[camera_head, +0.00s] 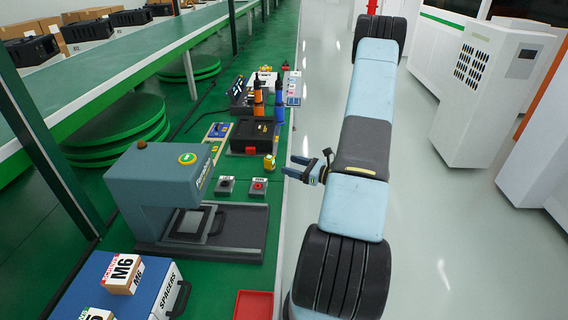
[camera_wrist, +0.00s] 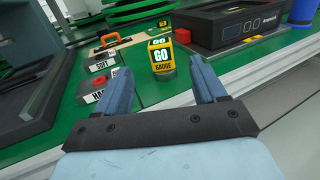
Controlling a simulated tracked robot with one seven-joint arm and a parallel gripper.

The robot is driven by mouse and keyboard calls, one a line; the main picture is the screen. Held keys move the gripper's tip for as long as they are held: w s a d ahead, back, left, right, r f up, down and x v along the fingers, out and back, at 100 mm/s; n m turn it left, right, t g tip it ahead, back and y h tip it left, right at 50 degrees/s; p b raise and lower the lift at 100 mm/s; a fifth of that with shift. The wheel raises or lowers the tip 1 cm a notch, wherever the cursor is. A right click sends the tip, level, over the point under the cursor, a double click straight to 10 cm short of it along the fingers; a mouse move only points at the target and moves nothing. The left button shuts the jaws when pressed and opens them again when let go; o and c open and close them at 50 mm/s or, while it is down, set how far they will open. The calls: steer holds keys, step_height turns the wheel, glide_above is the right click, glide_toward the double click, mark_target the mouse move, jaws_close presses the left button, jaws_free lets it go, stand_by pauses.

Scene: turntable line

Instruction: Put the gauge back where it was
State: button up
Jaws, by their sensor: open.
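The gauge (camera_wrist: 161,57) is a small yellow and black block labelled "GO GAUGE", standing upright on the green bench top near its front edge. In the head view the gauge (camera_head: 269,162) is just left of my gripper (camera_head: 292,167). In the wrist view my gripper (camera_wrist: 158,70) is open, with its blue fingers on either side of the gauge in the picture and nothing held. The gauge appears beyond the fingertips; I cannot tell the exact gap. No marked place for the gauge can be made out.
A black case (camera_head: 251,134) is behind the gauge. Two grey button boxes stand nearer, one with a red button (camera_head: 258,186), one with a dark button (camera_head: 226,185). A grey-green press (camera_head: 160,185), blue box (camera_head: 90,280) and red tray (camera_head: 253,306) are nearer still. Bottles stand farther back.

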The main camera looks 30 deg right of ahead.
steer(key=s+a+r+n+g+y, duration=0.1)
steer(key=s+a+r+n+g, duration=0.3)
steer(key=a+r+n+g, duration=0.5)
steer(key=s+a+r+n+g+y, duration=0.1)
steer(key=s+a+r+n+g, duration=0.25)
steer(key=a+r+n, duration=0.55)
steer(key=s+a+r+n+t+h, duration=0.3)
steer(key=s+r+n+h, duration=0.8)
steer(key=s+r, duration=0.5)
step_height(320, 180, up, 2)
steer(key=shift+s+a+h, duration=0.2)
steer(key=shift+s+h, duration=0.2)
steer(key=shift+h, duration=0.1)
